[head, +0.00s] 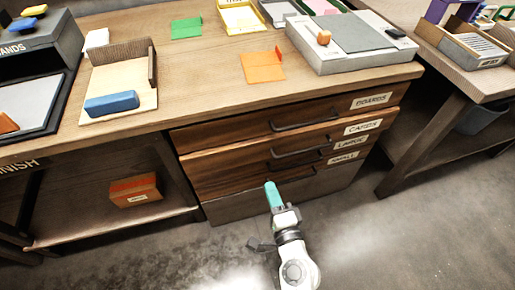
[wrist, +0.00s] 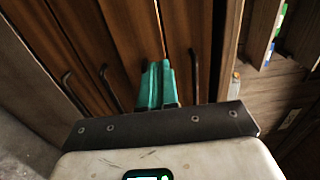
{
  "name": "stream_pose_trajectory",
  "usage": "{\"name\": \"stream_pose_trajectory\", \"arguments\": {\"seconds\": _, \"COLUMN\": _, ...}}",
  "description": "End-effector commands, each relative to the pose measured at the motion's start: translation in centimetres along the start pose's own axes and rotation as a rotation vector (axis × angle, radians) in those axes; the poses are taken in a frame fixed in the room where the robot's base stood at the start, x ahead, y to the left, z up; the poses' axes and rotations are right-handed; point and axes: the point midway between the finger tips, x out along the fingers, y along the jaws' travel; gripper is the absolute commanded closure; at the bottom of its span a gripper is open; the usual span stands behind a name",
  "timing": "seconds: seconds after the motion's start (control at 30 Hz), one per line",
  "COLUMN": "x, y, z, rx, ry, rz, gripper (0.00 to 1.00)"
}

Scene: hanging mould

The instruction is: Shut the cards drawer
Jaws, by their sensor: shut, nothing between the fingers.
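The cards drawer (head: 240,160) is a brown wooden front with a dark bar handle and a "CARDS" label (head: 363,127), second from the top in the cabinet under the table. Its front stands out a little from the boards drawer above, and its top edge shows. My gripper (head: 271,187) has teal fingers, closed together and empty. In the head view it is in front of the lower drawers, below the cards handle. In the wrist view the fingertips (wrist: 157,66) point at the wooden drawer fronts, which run upright in that picture; I cannot tell whether they touch.
The boards drawer (head: 240,131) looks flush above. The large and small drawers sit below, partly hidden. The tabletop (head: 210,75) overhead holds trays and a grey board box (head: 345,62). An orange box (head: 135,190) lies on the left shelf. The floor in front is clear.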

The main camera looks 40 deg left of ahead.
Motion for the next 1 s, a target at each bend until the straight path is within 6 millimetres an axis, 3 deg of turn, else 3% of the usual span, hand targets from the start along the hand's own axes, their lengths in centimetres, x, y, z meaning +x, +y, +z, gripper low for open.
{"name": "stream_pose_trajectory", "arguments": {"seconds": 0.6, "x": 10.5, "y": 0.1, "z": -0.1, "rx": -0.002, "ry": 0.000, "rz": -0.002, "gripper": 1.00}}
{"name": "stream_pose_trajectory", "arguments": {"seconds": 0.8, "x": 12.8, "y": 0.1, "z": -0.1, "rx": -0.001, "ry": 0.000, "rz": -0.001, "gripper": 1.00}}
{"name": "stream_pose_trajectory", "arguments": {"seconds": 1.0, "x": 13.6, "y": 0.0, "z": -0.1, "rx": -0.001, "ry": 0.000, "rz": 0.000, "gripper": 1.00}}
